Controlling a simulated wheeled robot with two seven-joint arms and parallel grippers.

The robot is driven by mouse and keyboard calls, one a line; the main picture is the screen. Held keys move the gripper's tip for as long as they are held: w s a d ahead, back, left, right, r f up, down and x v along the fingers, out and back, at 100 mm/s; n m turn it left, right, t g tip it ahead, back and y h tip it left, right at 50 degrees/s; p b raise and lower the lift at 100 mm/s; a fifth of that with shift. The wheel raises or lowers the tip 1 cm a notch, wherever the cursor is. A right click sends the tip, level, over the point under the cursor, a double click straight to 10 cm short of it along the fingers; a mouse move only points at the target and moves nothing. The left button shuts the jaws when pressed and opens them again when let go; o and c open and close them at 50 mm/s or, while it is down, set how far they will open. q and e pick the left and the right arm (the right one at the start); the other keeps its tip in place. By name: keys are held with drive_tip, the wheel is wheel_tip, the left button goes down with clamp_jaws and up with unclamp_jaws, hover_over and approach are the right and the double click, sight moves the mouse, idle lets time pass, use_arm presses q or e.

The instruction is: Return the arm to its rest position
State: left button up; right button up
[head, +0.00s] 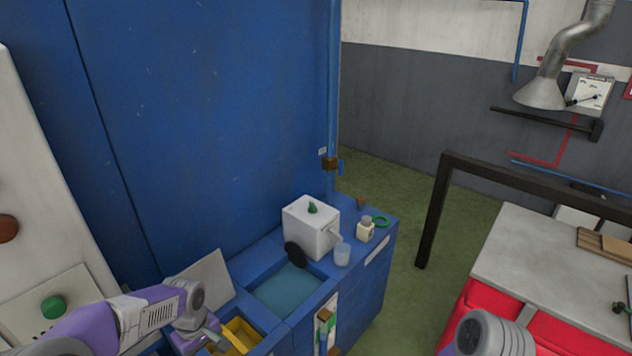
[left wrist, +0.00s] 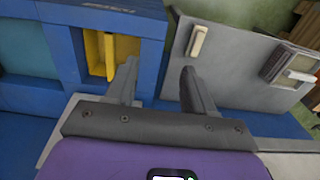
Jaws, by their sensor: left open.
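My left arm comes in from the lower left of the head view, over the blue bench (head: 375,285). My left gripper (head: 212,338) is beside the yellow insert (head: 240,335) in the bench, near the bottom edge. In the left wrist view, the two fingers of this gripper (left wrist: 160,78) stand apart with nothing between them. The yellow insert (left wrist: 108,55) shows just beyond the left finger. A grey link of my right arm shows at the lower right of the head view. My right gripper is not in view.
The bench carries a white box (head: 310,228), a clear cup (head: 342,254), a small bottle (head: 365,231) and a blue basin (head: 285,290). A grey panel (head: 208,278) stands behind my left wrist. A grey-topped red cabinet (head: 550,270) is at the right. Green floor lies between.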

use_arm(q)
drive_tip(key=d+f+m+h+b, duration=0.25)
drive_tip(key=d+f, duration=0.25)
drive_tip(key=f, duration=0.7)
drive_tip(key=s+d+f+m+b, duration=0.1)
drive_tip(key=s+d+f+b, duration=0.1)
drive_tip(key=s+f, duration=0.3)
drive_tip(key=s+d+f+m+h+b, duration=0.1)
drive_tip(key=s+d+f+m+b, duration=0.1)
drive_tip(key=s+d+f, duration=0.3)
drive_tip(key=s+d+f+m+b, duration=0.1)
drive_tip(key=s+d+f+b, duration=0.2)
drive_tip(key=f, duration=0.9)
drive_tip(key=s+d, duration=0.1)
drive_tip(key=s, duration=0.1)
drive_tip(key=shift+s+m+t+h, duration=0.3)
drive_tip(key=shift+s+m+h, duration=0.05)
drive_tip(key=shift+s, duration=0.05)
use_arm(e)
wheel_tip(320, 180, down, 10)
